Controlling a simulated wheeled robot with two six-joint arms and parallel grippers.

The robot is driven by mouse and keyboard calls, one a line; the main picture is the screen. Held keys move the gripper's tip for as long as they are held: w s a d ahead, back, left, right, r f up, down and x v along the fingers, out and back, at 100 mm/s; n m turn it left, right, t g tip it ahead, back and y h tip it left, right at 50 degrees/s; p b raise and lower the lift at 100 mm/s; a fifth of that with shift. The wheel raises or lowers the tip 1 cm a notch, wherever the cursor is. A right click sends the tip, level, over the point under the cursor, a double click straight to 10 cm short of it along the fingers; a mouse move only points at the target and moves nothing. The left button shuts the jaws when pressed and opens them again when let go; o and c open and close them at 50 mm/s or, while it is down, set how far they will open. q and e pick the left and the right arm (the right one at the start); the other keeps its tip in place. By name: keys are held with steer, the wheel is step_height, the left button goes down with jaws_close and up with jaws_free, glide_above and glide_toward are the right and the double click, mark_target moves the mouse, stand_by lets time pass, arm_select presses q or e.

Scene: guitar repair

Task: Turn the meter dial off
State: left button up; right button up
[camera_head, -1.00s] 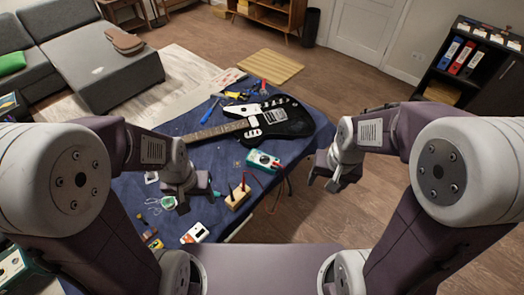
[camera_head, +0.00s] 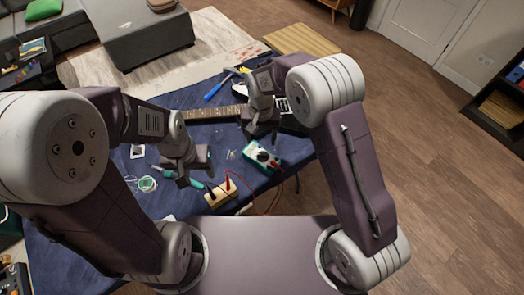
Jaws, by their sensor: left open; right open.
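The meter (camera_head: 262,156) is a small green and white box with a dark round dial (camera_head: 262,156). It lies on the blue cloth near the table's right front edge, with red leads plugged into its right end. The dial's setting is too small to read. My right gripper (camera_head: 262,138) is open above and just behind the meter, pointing down; I cannot tell whether it touches it. My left gripper (camera_head: 188,178) is open and empty over the cloth, left of the meter. The guitar (camera_head: 215,112) lies behind, its body mostly hidden by my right arm.
A wooden block (camera_head: 220,194) with red and black probes stands in front of the meter, left of its leads. Tools, including a blue-handled one (camera_head: 215,90), lie at the back. A green coil (camera_head: 147,184) lies at the left. The floor right of the table is clear.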

mark_target(263, 153)
steer(key=f, duration=0.9)
steer(key=shift+w+d, duration=0.25)
steer(key=shift+d, duration=0.05)
steer(key=shift+w+d+f, duration=0.1)
steer(key=shift+f, duration=0.05)
jaws_close()
steer(key=shift+m, duration=0.3)
steer(key=shift+m+p, duration=0.3)
steer(key=shift+m, duration=0.7)
jaws_free()
